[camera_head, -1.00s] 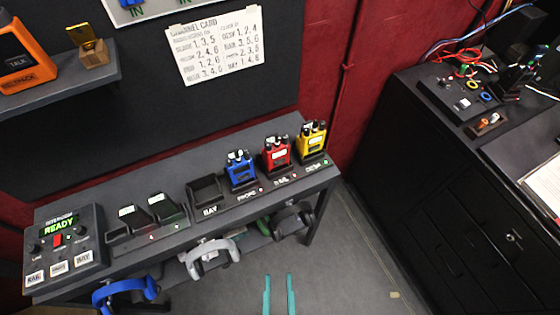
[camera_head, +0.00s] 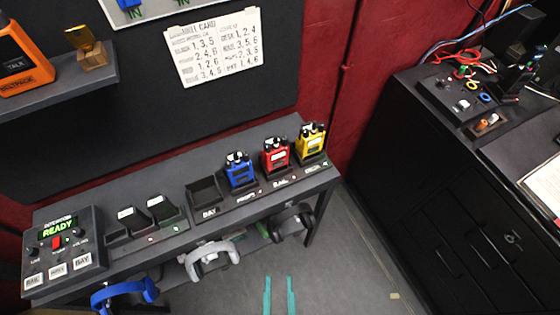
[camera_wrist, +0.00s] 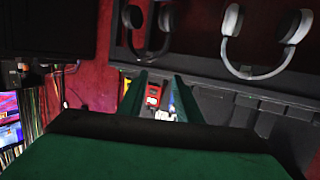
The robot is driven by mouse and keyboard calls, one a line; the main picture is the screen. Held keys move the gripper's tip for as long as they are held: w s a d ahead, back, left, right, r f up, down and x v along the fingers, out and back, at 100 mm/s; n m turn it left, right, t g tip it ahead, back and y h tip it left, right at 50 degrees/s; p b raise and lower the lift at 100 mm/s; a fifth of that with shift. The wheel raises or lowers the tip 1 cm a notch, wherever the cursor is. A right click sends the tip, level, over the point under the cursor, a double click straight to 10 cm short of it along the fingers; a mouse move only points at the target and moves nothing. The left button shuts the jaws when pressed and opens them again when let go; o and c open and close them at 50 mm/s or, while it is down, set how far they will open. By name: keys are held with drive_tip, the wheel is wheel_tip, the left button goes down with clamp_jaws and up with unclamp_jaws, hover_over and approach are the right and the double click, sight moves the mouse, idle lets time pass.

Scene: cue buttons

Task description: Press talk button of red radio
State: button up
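The red radio (camera_head: 276,156) stands upright in a dock on the bench, between the blue radio (camera_head: 240,171) and the yellow radio (camera_head: 311,142). Its talk button is too small to make out. My gripper (camera_head: 279,281) is open and empty at the bottom of the head view, in front of the bench and apart from the radios. In the wrist view, the red radio (camera_wrist: 154,96) shows small between the two spread green fingers of my gripper (camera_wrist: 160,78).
Blue (camera_head: 124,293), grey (camera_head: 211,257) and dark (camera_head: 290,222) headsets hang below the bench front. A black cabinet (camera_head: 440,190) stands at right; the floor between is clear.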

drive_tip(key=shift+s+a, duration=0.1)
clamp_jaws()
idle(1.8)
